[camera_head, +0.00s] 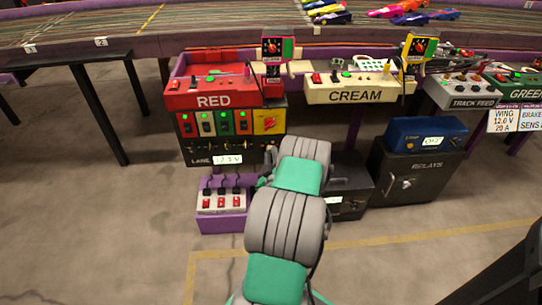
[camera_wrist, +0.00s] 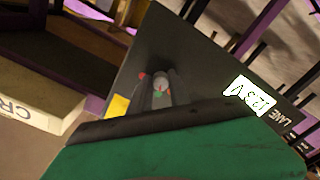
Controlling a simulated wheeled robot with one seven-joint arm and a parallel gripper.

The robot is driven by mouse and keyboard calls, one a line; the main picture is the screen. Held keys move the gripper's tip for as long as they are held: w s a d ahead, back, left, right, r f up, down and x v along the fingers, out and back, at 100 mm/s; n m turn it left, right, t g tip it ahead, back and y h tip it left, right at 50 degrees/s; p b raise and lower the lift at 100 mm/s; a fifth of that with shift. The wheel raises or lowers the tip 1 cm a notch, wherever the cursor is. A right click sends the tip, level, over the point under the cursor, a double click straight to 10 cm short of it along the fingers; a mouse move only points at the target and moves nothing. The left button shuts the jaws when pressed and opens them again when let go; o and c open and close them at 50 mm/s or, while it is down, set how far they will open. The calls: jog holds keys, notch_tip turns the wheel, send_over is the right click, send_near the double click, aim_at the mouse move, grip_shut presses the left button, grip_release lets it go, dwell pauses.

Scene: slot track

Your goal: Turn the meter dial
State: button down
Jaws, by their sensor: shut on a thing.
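The meter dial (camera_wrist: 160,84) is a small grey round knob with a red mark, on a dark panel (camera_wrist: 190,55) in the wrist view. My gripper (camera_wrist: 158,96) is at the dial, with its grey fingers closed around it. Part of the dial is hidden by the fingers. The panel carries a white readout (camera_wrist: 249,95) beside the word LANE. In the head view the readout (camera_head: 228,159) shows at the bottom of the lane panel (camera_head: 198,158).
The red box (camera_head: 212,101) sits above the switches and a yellow plate (camera_head: 269,121). The cream box (camera_head: 353,94) is to the right. A purple switch block (camera_head: 222,218) stands below, left of my arm. The relays box (camera_head: 408,178) stands right. Floor on the left is clear.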

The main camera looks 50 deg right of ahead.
jog(key=m+b, duration=0.2)
jog(key=m, duration=0.6)
jog(key=shift+a+f+b, duration=0.1)
jog(key=shift+b, duration=0.2)
jog(key=m, duration=0.5)
jog(key=shift+w, duration=0.1)
jog(key=m, duration=0.4)
jog(key=shift+m, duration=0.3)
jog(key=c, duration=1.5)
grip_release()
jog(key=shift+o, duration=1.2)
jog(key=shift+w+a, duration=0.1)
